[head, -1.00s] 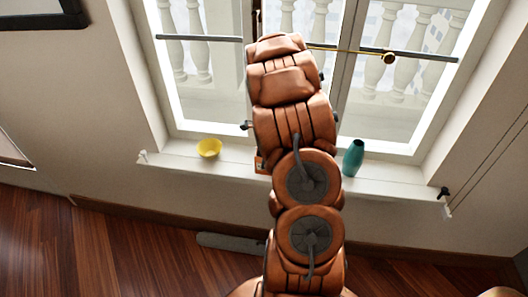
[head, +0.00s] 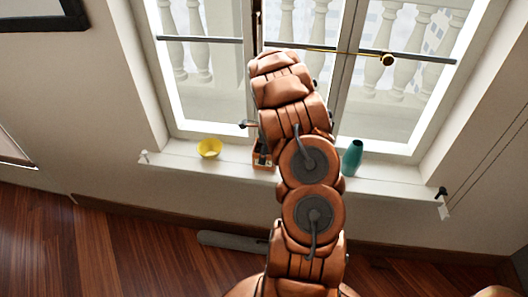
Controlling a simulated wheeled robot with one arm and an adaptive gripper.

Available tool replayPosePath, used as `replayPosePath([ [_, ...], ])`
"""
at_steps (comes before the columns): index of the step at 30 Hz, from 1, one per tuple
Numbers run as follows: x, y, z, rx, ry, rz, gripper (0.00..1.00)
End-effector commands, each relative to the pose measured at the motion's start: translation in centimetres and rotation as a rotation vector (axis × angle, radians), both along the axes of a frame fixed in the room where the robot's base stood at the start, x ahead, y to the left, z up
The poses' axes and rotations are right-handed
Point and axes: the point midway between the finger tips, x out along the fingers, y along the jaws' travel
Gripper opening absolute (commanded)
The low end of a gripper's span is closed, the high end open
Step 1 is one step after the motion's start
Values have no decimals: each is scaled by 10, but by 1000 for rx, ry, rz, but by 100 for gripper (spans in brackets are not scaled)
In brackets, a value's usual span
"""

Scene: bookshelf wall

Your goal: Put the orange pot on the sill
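My arm (head: 300,160) reaches up the middle of the head view, in front of the window and across the sill. My gripper is hidden behind the arm, so its fingers and anything in them do not show. The white sill (head: 400,186) runs below the window. A small orange-brown patch (head: 263,161) shows at the arm's left edge over the sill. I cannot tell whether it is the orange pot or part of my arm. No other orange pot is visible.
A yellow bowl (head: 209,148) stands on the sill left of my arm. A teal vase (head: 353,158) stands upright just right of it. Bare sill lies right of the vase. A grey object (head: 232,243) lies on the wooden floor by the wall.

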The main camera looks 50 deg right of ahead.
Motion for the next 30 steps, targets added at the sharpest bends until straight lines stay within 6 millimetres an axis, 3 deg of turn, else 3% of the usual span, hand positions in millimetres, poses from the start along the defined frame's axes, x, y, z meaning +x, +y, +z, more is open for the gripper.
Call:
replayPosePath([
  [12,1,-1,-5,-3,-3,1,26],
  [13,1,-1,-5,-4,-3,0,94],
  [15,1,-1,-5,-4,-3,0,100],
  [25,1,-1,-4,-3,-2,1,100],
  [30,0,-1,7,-3,-3,1,100],
])
